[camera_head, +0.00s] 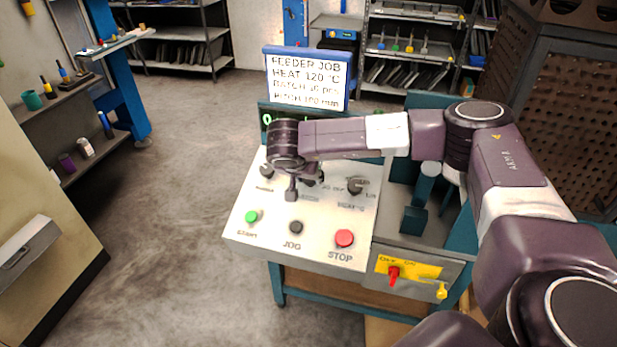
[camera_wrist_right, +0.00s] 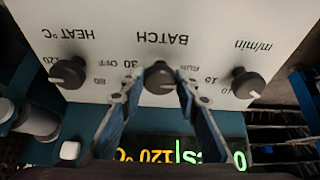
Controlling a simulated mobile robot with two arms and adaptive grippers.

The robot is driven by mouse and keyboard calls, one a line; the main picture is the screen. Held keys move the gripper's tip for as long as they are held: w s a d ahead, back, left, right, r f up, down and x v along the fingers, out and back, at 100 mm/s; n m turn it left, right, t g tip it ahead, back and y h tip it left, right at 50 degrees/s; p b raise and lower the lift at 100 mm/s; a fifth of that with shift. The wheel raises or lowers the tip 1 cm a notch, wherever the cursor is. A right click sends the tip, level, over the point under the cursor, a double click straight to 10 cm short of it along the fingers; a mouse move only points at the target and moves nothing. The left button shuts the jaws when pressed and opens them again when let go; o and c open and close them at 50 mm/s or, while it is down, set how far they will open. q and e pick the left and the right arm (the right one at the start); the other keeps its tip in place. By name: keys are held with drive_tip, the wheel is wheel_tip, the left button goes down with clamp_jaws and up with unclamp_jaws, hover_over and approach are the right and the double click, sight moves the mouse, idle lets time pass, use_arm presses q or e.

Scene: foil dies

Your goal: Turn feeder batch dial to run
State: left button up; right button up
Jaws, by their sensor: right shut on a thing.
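The batch dial (camera_wrist_right: 160,75) is a dark round knob under the upside-down word BATCH in the right wrist view. OFF is printed to its left and RUN to its right in that view. A pale mark shows on its lower side; I cannot tell exactly which label it points to. My right gripper (camera_wrist_right: 158,92) is shut on the dial, a blue-grey finger at each side. In the head view my right gripper (camera_head: 298,188) reaches down to the panel's middle, and the wrist hides part of the dial row. My left gripper is out of view.
On the panel (camera_head: 265,228) are a heat dial (camera_head: 354,186), a speed dial (camera_head: 266,170), a green button (camera_head: 251,216), a black jog button (camera_head: 296,227) and a red stop button (camera_head: 345,238). A job sign (camera_head: 307,80) stands behind. Open floor lies left.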

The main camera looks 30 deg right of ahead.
drive_tip(key=shift+w+r, duration=0.15)
drive_tip(key=shift+r, duration=0.05)
drive_tip(key=o, duration=0.9)
drive_tip(key=shift+o, duration=1.3)
drive_tip(key=shift+f, duration=0.1)
drive_tip(key=shift+a, duration=0.1)
drive_tip(key=v, duration=1.2)
